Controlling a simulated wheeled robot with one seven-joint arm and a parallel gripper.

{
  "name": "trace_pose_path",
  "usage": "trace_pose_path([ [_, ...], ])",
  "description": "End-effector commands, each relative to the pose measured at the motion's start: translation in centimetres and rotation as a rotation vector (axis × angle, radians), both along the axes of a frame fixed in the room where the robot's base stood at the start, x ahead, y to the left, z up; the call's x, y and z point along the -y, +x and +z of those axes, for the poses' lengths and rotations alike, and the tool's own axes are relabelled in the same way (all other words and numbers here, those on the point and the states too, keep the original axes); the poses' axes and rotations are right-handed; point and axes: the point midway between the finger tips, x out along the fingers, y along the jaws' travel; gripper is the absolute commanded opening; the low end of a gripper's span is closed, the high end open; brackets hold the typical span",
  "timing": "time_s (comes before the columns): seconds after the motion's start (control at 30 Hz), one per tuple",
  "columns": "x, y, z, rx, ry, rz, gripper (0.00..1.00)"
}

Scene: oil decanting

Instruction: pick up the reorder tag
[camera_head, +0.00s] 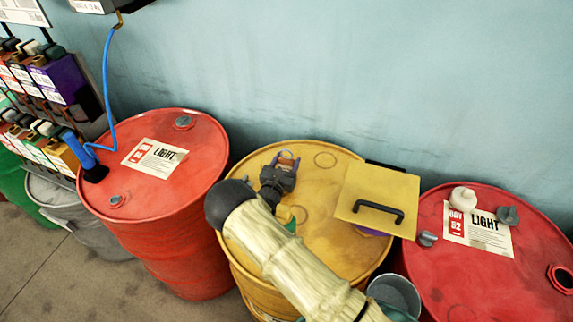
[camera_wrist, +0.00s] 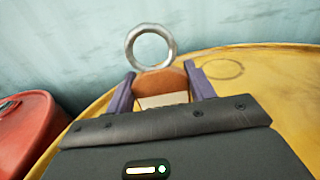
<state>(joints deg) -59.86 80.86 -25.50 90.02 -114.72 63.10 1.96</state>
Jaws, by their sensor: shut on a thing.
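The reorder tag (camera_wrist: 173,79) is a small orange-brown tag with a pale lower part and a metal ring (camera_wrist: 149,47) at its top. In the wrist view it is between the purple fingers of my gripper (camera_wrist: 160,90), which is shut on it. The ring sticks up beyond the fingertips. In the head view my gripper (camera_head: 287,160) is over the back left of the yellow drum's top (camera_head: 325,235), with a little of the tag (camera_head: 288,154) visible between the fingers. Whether the tag still touches the drum I cannot tell.
A yellow square lid with a black handle (camera_head: 377,199) is at the drum's right. Red drums stand left (camera_head: 150,215) and right (camera_head: 455,275); the left one has a blue hose (camera_head: 108,80). A grey bucket (camera_head: 397,292) is in front. The blue wall (camera_head: 330,70) is close behind.

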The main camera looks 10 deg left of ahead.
Motion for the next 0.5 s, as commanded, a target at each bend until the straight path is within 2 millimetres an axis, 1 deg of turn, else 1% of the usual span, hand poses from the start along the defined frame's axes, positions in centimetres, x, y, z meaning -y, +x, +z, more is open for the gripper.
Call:
trace_pose_path([
  [0.17, 0.0, 0.0, 0.4, 0.001, 0.001, 0.000, 0.32],
  [0.27, 0.0, 0.0, 1.1, 0.001, 0.001, 0.000, 0.32],
  [0.37, 0.0, 0.0, 2.4, 0.002, 0.001, 0.000, 0.32],
  [0.5, 0.0, 0.0, 4.7, 0.002, 0.003, -0.001, 0.32],
])
